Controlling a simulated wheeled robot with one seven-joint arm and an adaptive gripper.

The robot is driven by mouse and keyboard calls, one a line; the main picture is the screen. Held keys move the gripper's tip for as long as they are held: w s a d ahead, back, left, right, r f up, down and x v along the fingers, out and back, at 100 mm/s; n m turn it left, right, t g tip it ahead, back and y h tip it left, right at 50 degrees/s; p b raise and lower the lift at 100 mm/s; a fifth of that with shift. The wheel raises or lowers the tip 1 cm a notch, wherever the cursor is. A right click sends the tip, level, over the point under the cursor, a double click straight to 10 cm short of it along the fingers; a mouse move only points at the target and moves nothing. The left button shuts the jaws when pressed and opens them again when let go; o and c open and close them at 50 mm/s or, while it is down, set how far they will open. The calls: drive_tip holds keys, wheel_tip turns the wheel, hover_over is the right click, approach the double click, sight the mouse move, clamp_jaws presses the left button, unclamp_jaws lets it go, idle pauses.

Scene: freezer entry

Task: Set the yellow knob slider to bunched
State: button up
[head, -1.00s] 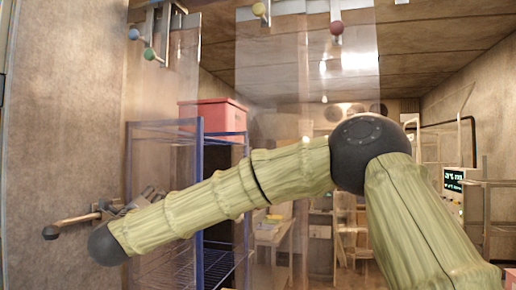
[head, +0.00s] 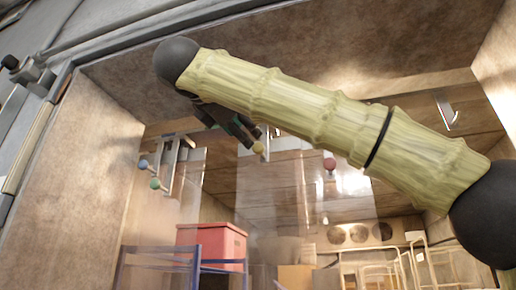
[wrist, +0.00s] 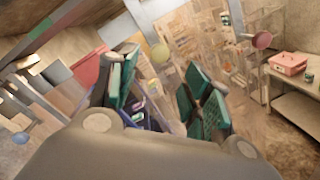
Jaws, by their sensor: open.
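The yellow knob (head: 258,147) hangs under the opening's top, by the upper end of a clear curtain strip (head: 265,205). My gripper (head: 248,135) is beside it, up and to its left in the head view; my arm hides part of the rail. In the wrist view the yellow knob (wrist: 160,53) shows beyond the gap between the two green-padded fingers of my gripper (wrist: 162,88). The fingers are spread, with nothing between them. I cannot tell the exact distance to the knob, but no grip on it shows.
A blue knob (head: 143,164) and a green knob (head: 154,183) sit to the left, and a red knob (head: 329,163) to the right. Clear strips hang below. A red bin (head: 212,245) stands on a blue rack behind. A wall (head: 85,160) bounds the left.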

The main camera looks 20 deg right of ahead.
sight(257, 147)
drive_tip(key=p+x, duration=0.4)
drive_tip(key=x, duration=0.6)
drive_tip(key=shift+a, duration=0.1)
drive_tip(key=shift+c, duration=0.5)
clamp_jaws()
